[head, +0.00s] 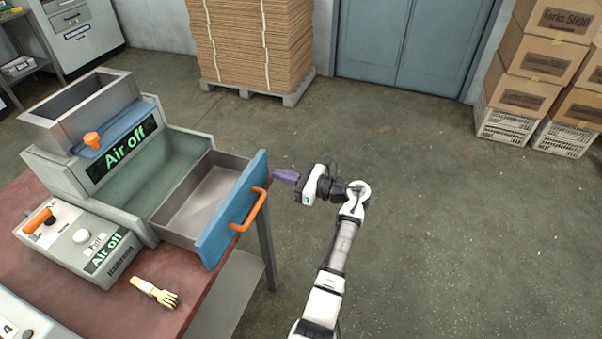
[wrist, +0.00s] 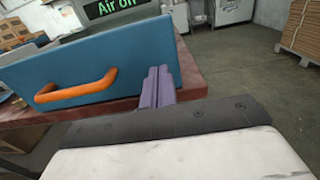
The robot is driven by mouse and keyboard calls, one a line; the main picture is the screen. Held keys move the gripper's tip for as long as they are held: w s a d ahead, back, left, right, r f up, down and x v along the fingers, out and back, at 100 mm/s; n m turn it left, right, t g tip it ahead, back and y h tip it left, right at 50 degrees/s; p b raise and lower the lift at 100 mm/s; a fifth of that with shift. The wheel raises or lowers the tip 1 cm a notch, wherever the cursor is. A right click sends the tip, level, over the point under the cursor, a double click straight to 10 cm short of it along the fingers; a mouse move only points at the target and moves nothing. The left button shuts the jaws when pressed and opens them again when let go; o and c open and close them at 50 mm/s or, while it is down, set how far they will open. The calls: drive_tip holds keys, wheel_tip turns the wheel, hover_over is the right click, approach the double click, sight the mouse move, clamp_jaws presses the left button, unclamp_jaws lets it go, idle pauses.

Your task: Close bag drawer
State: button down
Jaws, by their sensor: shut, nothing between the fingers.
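The bag drawer (head: 230,210) is pulled out of the grey machine and looks empty. It has a blue front panel and an orange handle (head: 250,210). In the wrist view the blue front (wrist: 135,75) fills the left, with the orange handle (wrist: 77,88) on it. My gripper (head: 274,174) has purple fingers and is shut and empty. It is at the far right end of the drawer front, to the right of the handle. In the wrist view its fingers (wrist: 157,78) overlap the right end of the panel; I cannot tell whether they touch it.
The grey machine (head: 150,165) with "Air off" displays stands on a red table (head: 75,285). Open floor (head: 430,210) lies to the right. A pallet of cardboard (head: 250,45) and stacked boxes (head: 545,55) stand farther back.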

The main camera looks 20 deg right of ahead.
drive_tip(key=shift+p+x, duration=0.35)
drive_tip(key=shift+x, duration=0.75)
drive_tip(key=shift+w+a, duration=0.1)
